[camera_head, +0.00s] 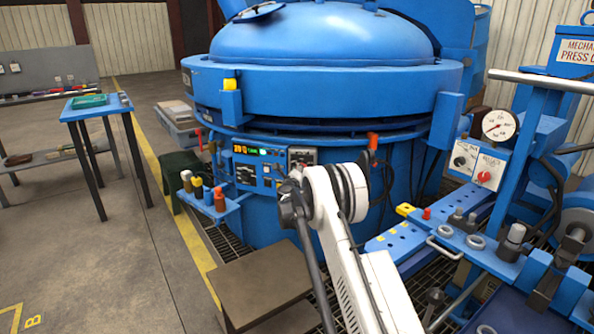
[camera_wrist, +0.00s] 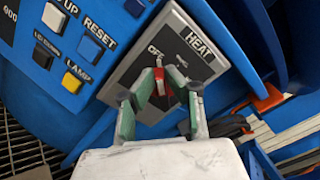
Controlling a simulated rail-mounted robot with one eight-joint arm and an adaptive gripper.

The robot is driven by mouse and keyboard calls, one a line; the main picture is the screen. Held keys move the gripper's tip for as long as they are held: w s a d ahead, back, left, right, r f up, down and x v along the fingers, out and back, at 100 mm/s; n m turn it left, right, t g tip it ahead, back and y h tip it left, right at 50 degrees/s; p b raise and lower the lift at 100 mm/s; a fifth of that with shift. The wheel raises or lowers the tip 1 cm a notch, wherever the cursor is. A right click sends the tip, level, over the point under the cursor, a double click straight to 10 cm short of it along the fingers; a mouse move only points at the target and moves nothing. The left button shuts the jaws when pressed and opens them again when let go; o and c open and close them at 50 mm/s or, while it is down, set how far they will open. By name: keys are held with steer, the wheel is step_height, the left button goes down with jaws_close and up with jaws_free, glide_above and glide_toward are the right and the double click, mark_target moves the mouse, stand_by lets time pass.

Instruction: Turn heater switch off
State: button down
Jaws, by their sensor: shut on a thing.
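The heater switch is a red handle (camera_wrist: 163,88) on a grey plate marked HEAT, with a dark label area and an OFF mark, in the wrist view. My gripper (camera_wrist: 165,79) is shut on the red handle, with a green-grey finger on each side of it. The fingers hide part of the handle, so its exact setting cannot be told. In the head view, the switch plate (camera_head: 302,155) shows on the front of the blue furnace (camera_head: 320,45); my arm hides the fingertips there.
Left of the plate is a blue button panel (camera_wrist: 70,45) with RESET and LAMP buttons. An orange-handled tool (camera_wrist: 268,98) hangs at the right. In the head view, a blue tool shelf (camera_head: 216,205), a brown platform (camera_head: 262,285) and a gauge stand (camera_head: 499,125) are nearby.

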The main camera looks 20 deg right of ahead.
steer(key=c, duration=1.8)
jaws_free()
steer(key=v, duration=1.2)
steer(key=shift+s+f, duration=0.1)
